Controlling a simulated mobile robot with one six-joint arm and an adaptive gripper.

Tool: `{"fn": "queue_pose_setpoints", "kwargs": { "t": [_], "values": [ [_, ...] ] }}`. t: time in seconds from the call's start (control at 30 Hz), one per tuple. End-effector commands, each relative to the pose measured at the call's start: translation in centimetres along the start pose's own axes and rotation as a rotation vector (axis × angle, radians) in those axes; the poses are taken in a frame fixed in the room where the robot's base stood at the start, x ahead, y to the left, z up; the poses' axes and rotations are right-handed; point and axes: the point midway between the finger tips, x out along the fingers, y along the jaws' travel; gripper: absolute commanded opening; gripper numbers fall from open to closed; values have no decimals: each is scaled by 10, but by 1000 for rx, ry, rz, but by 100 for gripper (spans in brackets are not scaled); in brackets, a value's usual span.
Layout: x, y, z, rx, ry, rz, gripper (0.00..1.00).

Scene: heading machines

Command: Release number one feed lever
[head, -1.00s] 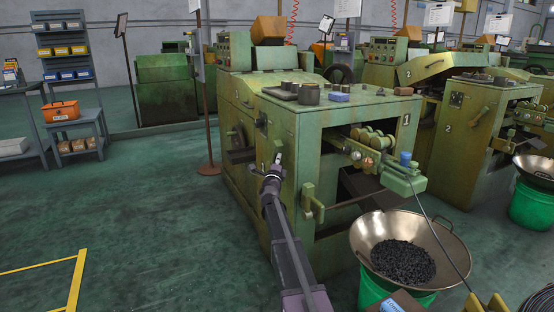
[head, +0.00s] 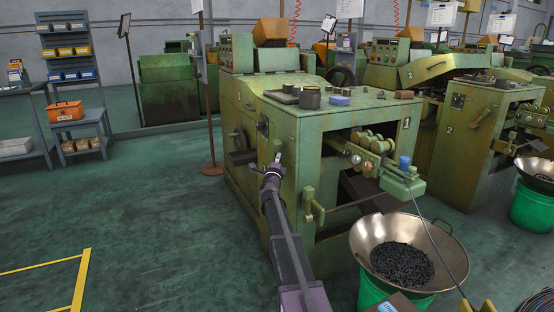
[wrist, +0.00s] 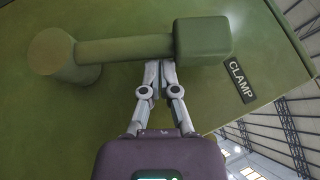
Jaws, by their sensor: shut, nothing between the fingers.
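In the wrist view a green lever has a round hub (wrist: 52,52), a bar (wrist: 125,49) and a square end block (wrist: 203,40). The block sits beside a black label reading CLAMP (wrist: 241,80). My gripper (wrist: 160,66) is shut and empty, its fingertips at the lower edge of the bar, close to the block. I cannot tell whether they touch it. In the head view my gripper (head: 277,158) is at the left part of green machine number one (head: 335,118); the lever there is mostly hidden by it.
Another lever (head: 311,203) is on the machine's front, right of my arm. A metal bowl of dark parts (head: 446,236) stands on a green bucket (head: 372,290). Machine number two (head: 480,130) is at the right. The floor at left is open, with a yellow frame (head: 82,280).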

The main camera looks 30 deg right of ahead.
Motion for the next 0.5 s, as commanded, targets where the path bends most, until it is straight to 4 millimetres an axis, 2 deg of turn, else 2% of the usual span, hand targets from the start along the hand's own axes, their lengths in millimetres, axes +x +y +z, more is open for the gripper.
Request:
{"fn": "queue_pose_setpoints", "kwargs": {
  "t": [0.03,0.5],
  "values": [
    [3,-1,6,-1,-7,3,0],
    [41,-3,23,-2,1,0,0]
  ]
}}
